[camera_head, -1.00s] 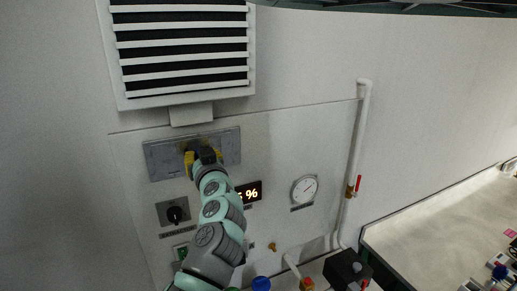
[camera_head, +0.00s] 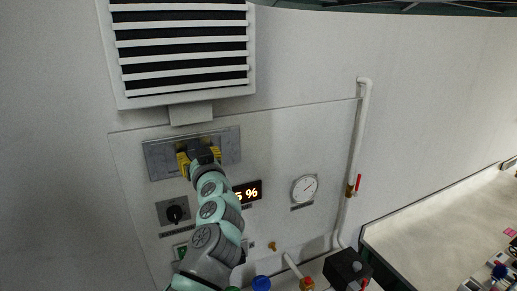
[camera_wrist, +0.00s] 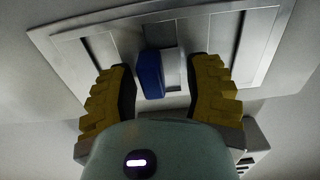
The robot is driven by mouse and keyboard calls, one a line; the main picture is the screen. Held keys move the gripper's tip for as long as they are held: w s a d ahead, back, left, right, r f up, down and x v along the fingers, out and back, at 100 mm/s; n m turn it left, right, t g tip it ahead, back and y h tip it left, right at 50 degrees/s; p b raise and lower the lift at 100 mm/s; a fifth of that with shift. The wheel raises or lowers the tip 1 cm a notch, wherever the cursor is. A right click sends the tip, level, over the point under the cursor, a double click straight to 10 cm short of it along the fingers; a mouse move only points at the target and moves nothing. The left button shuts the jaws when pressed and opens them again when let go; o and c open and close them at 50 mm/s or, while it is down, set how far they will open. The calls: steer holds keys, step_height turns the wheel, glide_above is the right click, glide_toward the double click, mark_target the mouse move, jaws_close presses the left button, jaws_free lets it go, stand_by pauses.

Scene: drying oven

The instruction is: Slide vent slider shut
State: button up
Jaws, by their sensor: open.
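The vent slider is a grey metal plate with a recessed track (camera_head: 160,161), set in the wall panel below the louvred vent. Its blue knob (camera_wrist: 151,75) stands up from the track in the wrist view; my gripper hides it in the head view. My gripper (camera_head: 199,155) is open in front of the plate. In the wrist view its yellow fingers (camera_wrist: 162,72) stand on either side of the knob, which is nearer the left finger. The knob does not look gripped. I cannot tell how deep the fingers reach around it.
The louvred vent (camera_head: 182,57) is above. A black rotary knob (camera_head: 174,212), a lit percent display (camera_head: 247,191) partly hidden by my arm, and a round gauge (camera_head: 304,188) sit below and right. A white pipe (camera_head: 360,130) runs down at right, beside a bench (camera_head: 440,215).

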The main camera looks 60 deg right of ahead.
steer(key=v, duration=1.1)
steer(key=shift+s+a, duration=0.2)
steer(key=shift+s, duration=0.2)
